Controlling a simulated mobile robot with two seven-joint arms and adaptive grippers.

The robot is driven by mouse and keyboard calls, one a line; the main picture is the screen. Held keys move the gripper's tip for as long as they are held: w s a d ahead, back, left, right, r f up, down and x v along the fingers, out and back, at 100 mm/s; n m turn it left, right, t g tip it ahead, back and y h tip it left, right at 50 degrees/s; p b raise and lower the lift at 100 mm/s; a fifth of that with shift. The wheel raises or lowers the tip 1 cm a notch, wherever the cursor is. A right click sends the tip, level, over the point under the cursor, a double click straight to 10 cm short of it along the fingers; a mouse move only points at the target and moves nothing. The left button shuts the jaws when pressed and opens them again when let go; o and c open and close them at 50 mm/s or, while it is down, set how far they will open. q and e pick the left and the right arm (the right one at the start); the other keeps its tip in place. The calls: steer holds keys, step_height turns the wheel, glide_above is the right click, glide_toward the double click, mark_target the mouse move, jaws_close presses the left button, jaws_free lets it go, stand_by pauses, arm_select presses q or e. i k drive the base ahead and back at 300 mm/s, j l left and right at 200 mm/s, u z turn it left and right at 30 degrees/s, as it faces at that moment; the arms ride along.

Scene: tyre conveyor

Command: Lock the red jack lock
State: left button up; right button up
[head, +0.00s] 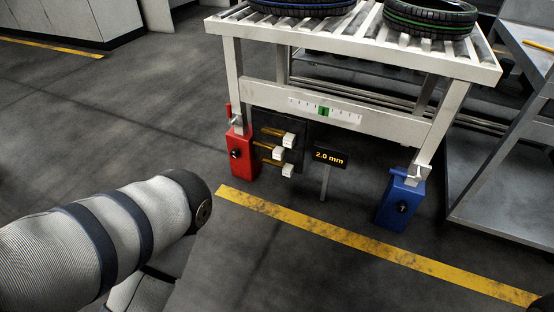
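The red jack (242,156) stands on the floor under the left front leg of the conveyor (350,118). It has a dark round knob on its front face and a thin red upright part at its upper left. I cannot tell from this view whether its lock is engaged. The blue jack (400,203) stands under the right front leg and also has a dark knob. My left arm reaches in from the lower left, but no gripper fingers show. Only a dark bit of my right side shows at the bottom right corner.
Beside the red jack is a dark panel (292,128) with several white-tipped brass rods. A sign reading 2.0 mm (329,157) stands on a post. Tyres (430,17) lie on the rollers. A yellow floor line (350,238) crosses in front. A metal bench (500,205) stands right.

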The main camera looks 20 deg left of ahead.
mark_target(231, 123)
steer(key=i+j+u, duration=0.25)
steer(key=u, duration=0.15)
steer(key=i+j+u, duration=0.2)
steer(key=u, duration=0.15)
steer(key=i+l+u, duration=0.2)
steer(key=i, duration=0.2)
steer(key=i+u, duration=0.2)
steer(key=i, duration=0.15)
